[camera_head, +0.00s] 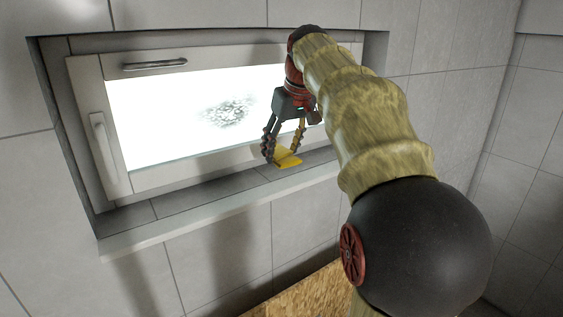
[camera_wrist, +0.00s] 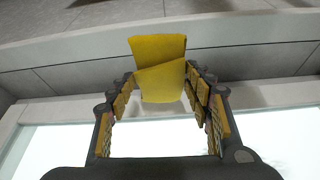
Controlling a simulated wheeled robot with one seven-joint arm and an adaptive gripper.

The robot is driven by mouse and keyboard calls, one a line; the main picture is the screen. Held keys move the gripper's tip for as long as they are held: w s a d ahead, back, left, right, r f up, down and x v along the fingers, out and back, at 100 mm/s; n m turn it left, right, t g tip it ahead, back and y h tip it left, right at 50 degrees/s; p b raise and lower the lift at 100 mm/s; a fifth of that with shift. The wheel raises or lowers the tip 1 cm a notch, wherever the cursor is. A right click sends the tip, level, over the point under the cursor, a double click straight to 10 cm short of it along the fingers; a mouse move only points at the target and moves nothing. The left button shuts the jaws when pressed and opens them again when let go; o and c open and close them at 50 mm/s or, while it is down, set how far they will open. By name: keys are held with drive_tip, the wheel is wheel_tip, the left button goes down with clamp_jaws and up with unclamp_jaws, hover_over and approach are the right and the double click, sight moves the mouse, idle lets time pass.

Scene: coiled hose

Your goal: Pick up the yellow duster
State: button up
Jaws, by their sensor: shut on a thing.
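The yellow duster (camera_head: 286,158) is a flat folded cloth on or just above the tiled window sill, below the window. In the wrist view the duster (camera_wrist: 160,62) lies between the fingertips of my gripper (camera_wrist: 160,82), one finger on each side. My gripper (camera_head: 282,152) points down at the sill in the head view and is shut on the duster. Whether the duster touches the sill I cannot tell.
The window (camera_head: 190,115) has a dark smudge (camera_head: 228,112) on its bright pane, a handle (camera_head: 155,64) at the top and another (camera_head: 104,148) at the left. The tiled sill (camera_head: 200,193) is bare to the left. A speckled brown surface (camera_head: 310,290) lies below.

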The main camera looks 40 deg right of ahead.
drive_tip(key=s+a+r+b, duration=0.1)
drive_tip(key=s+a+r, duration=0.4)
drive_tip(key=s, duration=0.3)
drive_tip(key=shift+a+r+b, duration=0.2)
drive_tip(key=shift+a+b, duration=0.2)
drive_tip(key=shift+a, duration=0.1)
drive_tip(key=shift+s, duration=0.1)
drive_tip(key=o, duration=0.5)
drive_tip(key=c, duration=0.4)
drive_tip(key=shift+c, duration=0.2)
